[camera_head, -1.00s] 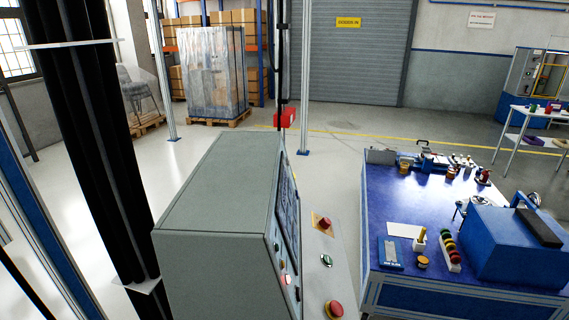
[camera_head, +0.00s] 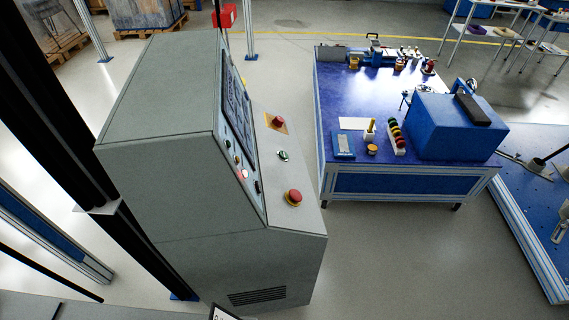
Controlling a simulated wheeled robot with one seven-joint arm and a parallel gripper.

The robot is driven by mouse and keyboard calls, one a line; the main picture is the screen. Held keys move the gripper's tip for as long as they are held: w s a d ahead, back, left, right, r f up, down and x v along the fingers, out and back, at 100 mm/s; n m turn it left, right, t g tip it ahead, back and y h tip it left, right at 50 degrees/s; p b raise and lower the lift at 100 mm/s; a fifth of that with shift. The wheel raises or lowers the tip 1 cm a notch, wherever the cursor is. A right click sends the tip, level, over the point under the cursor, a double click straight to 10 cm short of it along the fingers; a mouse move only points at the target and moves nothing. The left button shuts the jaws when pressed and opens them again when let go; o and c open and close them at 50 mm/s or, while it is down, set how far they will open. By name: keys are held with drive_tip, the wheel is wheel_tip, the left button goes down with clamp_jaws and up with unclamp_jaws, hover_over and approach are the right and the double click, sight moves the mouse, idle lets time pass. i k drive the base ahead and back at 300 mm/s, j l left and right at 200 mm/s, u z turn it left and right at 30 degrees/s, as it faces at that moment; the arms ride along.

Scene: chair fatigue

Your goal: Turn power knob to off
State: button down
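A grey control console (camera_head: 165,130) stands left of centre, its side facing me and its sloped front panel seen at a steep angle. The panel holds a dark screen (camera_head: 237,108) with a column of small controls below it, including a red one (camera_head: 242,174) and a black one (camera_head: 257,187). I cannot tell which control is the power knob or how it is turned. On the ledge are a red button on a yellow plate (camera_head: 279,121), a green button (camera_head: 283,155) and a large red mushroom button (camera_head: 293,197). My gripper is not in view.
A blue workbench (camera_head: 400,183) with small parts and a blue box-shaped machine (camera_head: 455,125) stands to the right. A blue slotted platform (camera_head: 535,210) is at far right. Dark posts (camera_head: 75,130) stand left of the console.

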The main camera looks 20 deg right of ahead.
sight(279, 121)
drive_tip(key=i+l+u, duration=0.1)
drive_tip(key=l, duration=0.25)
drive_tip(key=i+l, duration=0.3)
drive_tip(key=i+l+u, duration=0.15)
drive_tip(key=l, duration=0.3)
drive_tip(key=i+l+u, duration=0.1)
drive_tip(key=l, duration=0.3)
drive_tip(key=i+l, duration=0.25)
drive_tip(key=l, duration=0.15)
drive_tip(key=i+l+u, duration=0.15)
drive_tip(key=l, duration=0.25)
drive_tip(key=i+l+u, duration=0.1)
drive_tip(key=l, duration=0.35)
drive_tip(key=i+l, duration=0.2)
drive_tip(key=l, duration=0.2)
drive_tip(key=u, duration=0.05)
